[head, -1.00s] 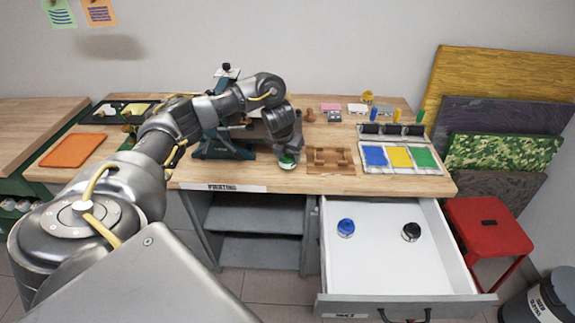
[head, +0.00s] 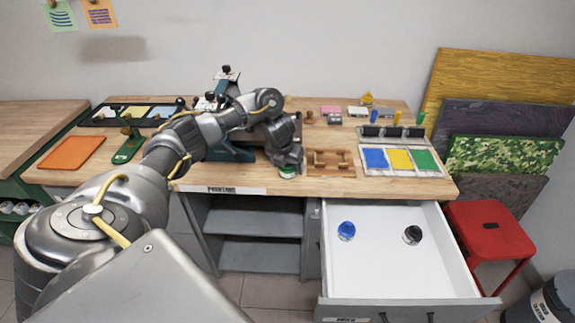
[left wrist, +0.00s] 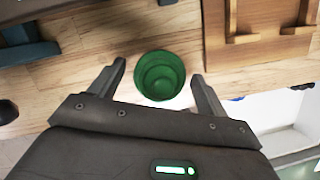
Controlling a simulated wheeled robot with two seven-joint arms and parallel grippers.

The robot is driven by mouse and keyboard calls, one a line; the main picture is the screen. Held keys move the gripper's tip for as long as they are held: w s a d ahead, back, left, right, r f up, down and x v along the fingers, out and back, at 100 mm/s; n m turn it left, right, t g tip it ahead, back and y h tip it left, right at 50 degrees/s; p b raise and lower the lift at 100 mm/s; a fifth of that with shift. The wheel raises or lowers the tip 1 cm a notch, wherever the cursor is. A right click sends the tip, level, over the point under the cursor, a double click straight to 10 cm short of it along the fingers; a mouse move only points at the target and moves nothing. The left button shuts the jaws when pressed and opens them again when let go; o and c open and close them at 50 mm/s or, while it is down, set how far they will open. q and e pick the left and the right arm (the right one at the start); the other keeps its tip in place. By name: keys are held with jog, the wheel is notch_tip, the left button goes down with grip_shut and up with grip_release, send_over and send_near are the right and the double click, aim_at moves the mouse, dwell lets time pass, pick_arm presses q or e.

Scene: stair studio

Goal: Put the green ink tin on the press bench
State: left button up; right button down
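The green ink tin (head: 288,172) stands on the press bench (head: 215,177) near its front edge, left of a wooden rack. The left wrist view shows the round green tin (left wrist: 160,75) from above, between the fingers. My left gripper (head: 287,165) is over the tin in the head view, its body hiding part of it. In the left wrist view the fingers of this gripper (left wrist: 159,72) are spread, with a small gap on each side of the tin. My right gripper is not in view.
A wooden rack (head: 331,163) and a tray of blue, yellow and green pads (head: 400,160) lie right of the tin. A dark press (head: 228,150) stands left. The open drawer (head: 380,270) below holds a blue tin (head: 346,230) and a black tin (head: 412,235).

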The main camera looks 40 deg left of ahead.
pick_arm(q)
jog(key=shift+r, duration=0.3)
jog(key=p+v, duration=0.4)
jog(key=v, duration=0.7)
jog(key=shift+s+r, duration=0.25)
